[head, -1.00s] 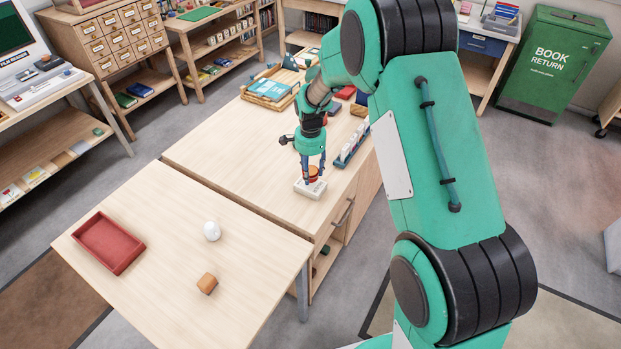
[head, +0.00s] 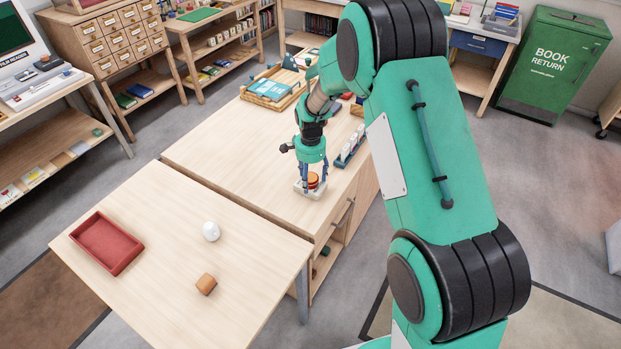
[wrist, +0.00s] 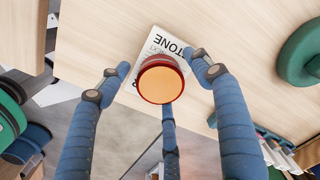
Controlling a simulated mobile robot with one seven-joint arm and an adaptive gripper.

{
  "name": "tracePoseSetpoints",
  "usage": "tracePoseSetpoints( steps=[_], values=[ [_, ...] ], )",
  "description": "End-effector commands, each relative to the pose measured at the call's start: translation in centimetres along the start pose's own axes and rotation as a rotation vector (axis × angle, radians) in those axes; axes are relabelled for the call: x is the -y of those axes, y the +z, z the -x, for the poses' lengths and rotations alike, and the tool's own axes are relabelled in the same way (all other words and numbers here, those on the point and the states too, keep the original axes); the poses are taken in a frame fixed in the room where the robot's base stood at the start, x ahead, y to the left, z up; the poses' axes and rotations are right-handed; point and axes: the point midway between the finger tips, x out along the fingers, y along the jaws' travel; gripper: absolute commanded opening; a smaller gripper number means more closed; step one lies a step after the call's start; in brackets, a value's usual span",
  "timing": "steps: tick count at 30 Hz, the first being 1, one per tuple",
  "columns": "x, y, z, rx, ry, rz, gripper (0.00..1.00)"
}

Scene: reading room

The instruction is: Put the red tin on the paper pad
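The red tin (head: 313,181), with an orange top, stands upright on the white paper pad (head: 301,191) near the front edge of the long wooden counter. In the wrist view the tin (wrist: 161,82) hides the middle of the pad (wrist: 158,42), whose printed letters show beyond it. My gripper (head: 314,178) is over the pad with its fingers around the tin. In the wrist view my gripper (wrist: 160,75) is open: the left and right fingertips stand apart from the tin. The third finger is partly hidden behind the tin, so its contact cannot be told.
A blue-green rack with white pieces (head: 351,146) stands close to the right of my gripper. A wooden tray with blue items (head: 268,91) lies farther back. The nearer table holds a red tray (head: 107,243), a white egg-like object (head: 211,231) and an orange-brown block (head: 206,284).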

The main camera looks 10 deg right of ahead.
Motion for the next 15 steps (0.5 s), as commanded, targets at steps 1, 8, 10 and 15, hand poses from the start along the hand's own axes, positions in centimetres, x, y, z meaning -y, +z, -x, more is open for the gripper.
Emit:
tracePoseSetpoints(
  steps=[1,8,10,15],
  values=[
    [0.0,0.0,0.0,0.000,0.000,0.000,0.64],
    [0.0,0.0,0.1,0.000,0.000,0.000,0.64],
    [0.0,0.0,0.3,0.000,0.000,0.000,0.64],
    [0.1,0.0,1.7,-0.001,-0.002,0.000,0.64]
  ],
)
